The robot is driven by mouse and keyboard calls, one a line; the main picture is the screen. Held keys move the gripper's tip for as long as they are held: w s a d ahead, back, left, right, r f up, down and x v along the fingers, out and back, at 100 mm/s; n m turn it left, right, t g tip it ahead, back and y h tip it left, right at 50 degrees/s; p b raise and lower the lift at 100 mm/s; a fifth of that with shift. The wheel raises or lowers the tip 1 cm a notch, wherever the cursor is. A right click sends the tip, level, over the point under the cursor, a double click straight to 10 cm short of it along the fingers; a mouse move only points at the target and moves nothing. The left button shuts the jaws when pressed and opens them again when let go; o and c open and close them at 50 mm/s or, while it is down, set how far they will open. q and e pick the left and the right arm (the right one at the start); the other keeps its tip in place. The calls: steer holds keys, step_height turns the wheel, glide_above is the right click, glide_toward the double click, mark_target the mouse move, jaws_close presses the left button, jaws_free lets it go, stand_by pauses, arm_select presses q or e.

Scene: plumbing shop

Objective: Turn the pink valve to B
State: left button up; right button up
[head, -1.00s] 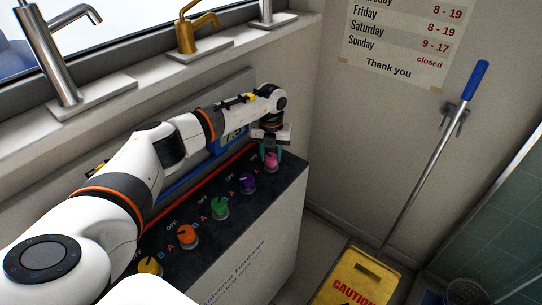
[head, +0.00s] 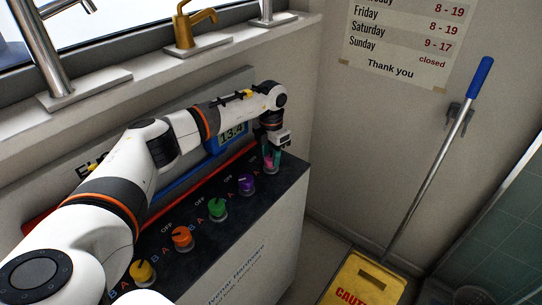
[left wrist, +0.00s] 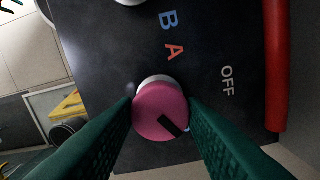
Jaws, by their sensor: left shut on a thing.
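The pink valve (head: 268,162) is the far-right knob on the dark panel in the head view. In the left wrist view the round pink valve (left wrist: 158,108) sits between two green fingers. Its black mark points to the lower right, away from the letters A (left wrist: 174,52) and B (left wrist: 168,19) and below the OFF label (left wrist: 227,81). My left gripper (head: 271,158) comes down from above and is shut on the pink valve. My right gripper is not in view.
Purple (head: 246,183), green (head: 217,208), orange (head: 182,237) and yellow (head: 143,271) knobs line the panel under my left arm. A red pipe (left wrist: 275,65) runs beside the labels. A yellow caution sign (head: 366,283) stands on the floor at right.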

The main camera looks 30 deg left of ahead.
mark_target(271, 157)
arm_select(q)
steer(key=shift+r+m, duration=0.1)
steer(key=shift+m, duration=0.2)
steer(key=o, duration=1)
step_height(271, 157, up, 12)
steer(key=b, duration=0.2)
steer(key=shift+b, duration=0.3)
